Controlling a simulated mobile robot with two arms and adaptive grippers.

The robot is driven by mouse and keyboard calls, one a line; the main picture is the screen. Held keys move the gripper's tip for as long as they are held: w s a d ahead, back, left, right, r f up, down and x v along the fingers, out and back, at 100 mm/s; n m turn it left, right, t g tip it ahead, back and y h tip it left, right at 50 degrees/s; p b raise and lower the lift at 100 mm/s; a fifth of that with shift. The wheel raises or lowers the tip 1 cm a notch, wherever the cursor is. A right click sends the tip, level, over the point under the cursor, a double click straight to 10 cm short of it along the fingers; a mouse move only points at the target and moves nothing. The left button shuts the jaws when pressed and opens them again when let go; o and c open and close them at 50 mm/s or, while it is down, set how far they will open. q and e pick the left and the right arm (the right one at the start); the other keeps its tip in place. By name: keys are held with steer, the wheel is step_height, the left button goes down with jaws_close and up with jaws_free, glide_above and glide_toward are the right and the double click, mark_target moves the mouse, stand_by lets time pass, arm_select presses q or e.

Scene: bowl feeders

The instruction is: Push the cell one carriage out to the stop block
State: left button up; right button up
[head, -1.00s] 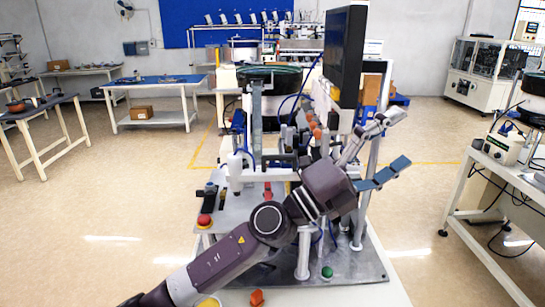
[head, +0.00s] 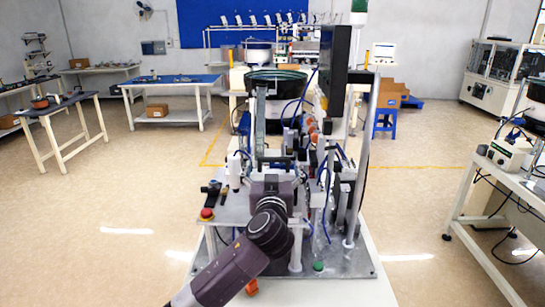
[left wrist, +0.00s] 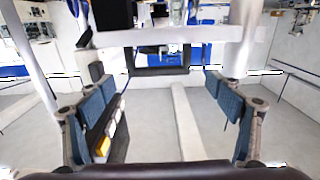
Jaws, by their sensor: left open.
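The cell one machine stands in front of me, with a grey base plate (head: 345,268) and a dark bowl feeder (head: 275,84) at its back. My left arm reaches in from the bottom and its gripper points away from me, low at the machine's near side; its fingertips are hidden behind the wrist in the head view. In the left wrist view my left gripper (left wrist: 160,88) is open, blue pads wide apart, nothing between them. A white crossbar (left wrist: 180,37) lies ahead of it. I cannot make out the carriage or the stop block. My right gripper is not in view.
A dark monitor (head: 335,70) stands high on the machine's right. A red button (head: 207,214) is at the left and a green button (head: 318,266) at the front. A dark strip with yellow and white pieces (left wrist: 112,130) lies close by the left finger.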

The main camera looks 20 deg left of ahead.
mark_target(274, 160)
arm_select(q)
steer(key=p+x, duration=0.1)
steer(key=x, duration=0.2)
steer(key=shift+w+r, duration=0.15)
steer(key=shift+w, duration=0.1)
steer(key=shift+w+a, duration=0.15)
steer(key=shift+w, duration=0.45)
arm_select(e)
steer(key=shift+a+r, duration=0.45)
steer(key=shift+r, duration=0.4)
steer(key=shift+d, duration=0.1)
